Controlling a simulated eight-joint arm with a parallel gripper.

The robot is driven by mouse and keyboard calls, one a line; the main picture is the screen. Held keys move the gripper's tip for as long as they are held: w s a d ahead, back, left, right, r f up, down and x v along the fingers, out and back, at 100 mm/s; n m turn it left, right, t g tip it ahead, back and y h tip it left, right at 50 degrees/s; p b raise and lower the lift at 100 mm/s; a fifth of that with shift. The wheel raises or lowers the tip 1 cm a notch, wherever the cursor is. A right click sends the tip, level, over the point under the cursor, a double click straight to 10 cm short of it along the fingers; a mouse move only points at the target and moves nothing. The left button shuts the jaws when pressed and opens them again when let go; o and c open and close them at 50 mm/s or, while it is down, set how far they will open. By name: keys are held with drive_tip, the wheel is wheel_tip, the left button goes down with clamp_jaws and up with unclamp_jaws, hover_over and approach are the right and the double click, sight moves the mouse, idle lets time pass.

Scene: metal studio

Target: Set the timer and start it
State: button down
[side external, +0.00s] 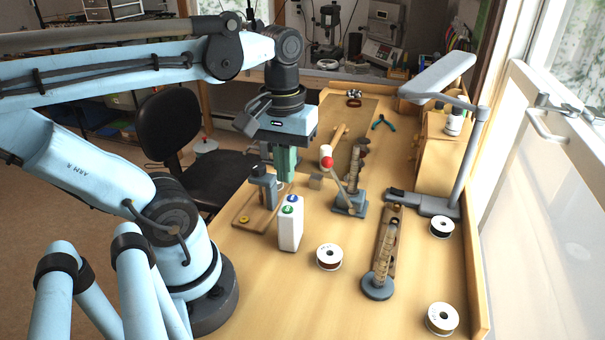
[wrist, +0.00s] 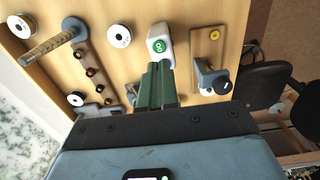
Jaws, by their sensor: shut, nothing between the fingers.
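The timer (side external: 289,230) is an upright white box on the bench with a blue button (side external: 292,198) and a green button (side external: 288,210) on its top. In the wrist view the timer (wrist: 168,32) shows its green button (wrist: 159,46), marked GO; the blue button is not seen there, and my fingers cover that area. My gripper (side external: 285,180) points down with its green fingers shut and empty, over the far end of the timer's top. In the wrist view the fingertips (wrist: 158,66) lie just below the green button. I cannot tell whether they touch the timer.
A grey clamp on a wooden board (side external: 250,215) stands left of the timer. A lever device with a red ball (side external: 327,162) is to the right, behind. A spool (side external: 329,257) and a ring mandrel (side external: 380,265) are at front right. Bench in front of the timer is clear.

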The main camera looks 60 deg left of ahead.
sight(287, 208)
drive_tip(key=shift+f, duration=3.05)
drive_tip(key=shift+f, duration=0.1)
drive_tip(key=shift+f, duration=0.8)
drive_tip(key=shift+r, duration=0.1)
wheel_tip(287, 208, up, 9)
drive_tip(key=shift+w, duration=0.15)
